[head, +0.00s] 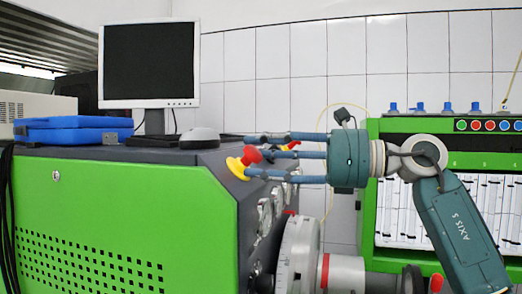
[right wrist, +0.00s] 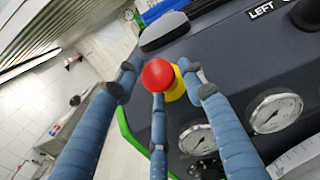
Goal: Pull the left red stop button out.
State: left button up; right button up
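A red stop button (head: 252,155) with a yellow base (head: 237,168) sits on the dark sloped panel of the green bench. In the right wrist view the red button (right wrist: 158,75) is between the fingertips. My right gripper (head: 258,157) comes from the right with its blue fingers spread above and below this button. The fingers look apart, not closed on it; contact is unclear. A second red button (head: 291,145) on yellow shows farther back, partly behind the fingers. My left gripper is not in view.
Gauges (right wrist: 277,110) line the panel beside the button. A green rack (head: 480,125) stands behind my right arm.

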jog(key=shift+a, duration=0.2)
jog(key=shift+c, duration=0.2)
grip_shut()
jog(key=shift+d+r+p, duration=0.45)
jog(key=shift+r+p, duration=0.05)
jog(key=shift+r, duration=0.15)
jog(key=shift+s+d, duration=0.15)
jog(key=shift+o, duration=0.2)
grip_release()
jog(key=shift+d, duration=0.1)
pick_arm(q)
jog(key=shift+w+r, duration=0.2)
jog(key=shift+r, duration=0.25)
pick_arm(e)
jog(key=v, duration=1.2)
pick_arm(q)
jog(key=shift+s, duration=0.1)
